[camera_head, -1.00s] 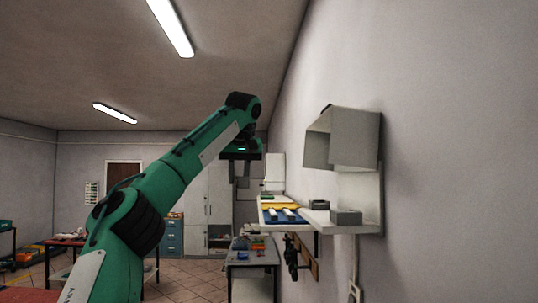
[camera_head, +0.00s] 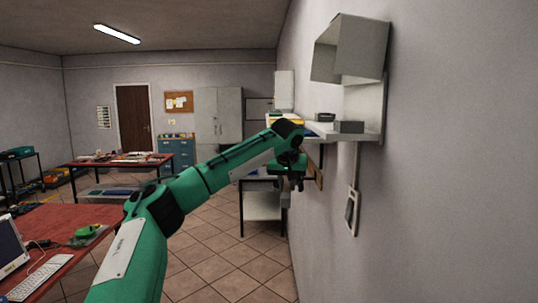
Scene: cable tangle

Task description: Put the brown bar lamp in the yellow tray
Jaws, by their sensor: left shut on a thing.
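My left gripper (camera_head: 289,196) is below the wall shelf, close to the wall at the middle of the view. My right gripper is not in view.
A red table (camera_head: 60,235) with a keyboard stands at left. The floor between is clear.

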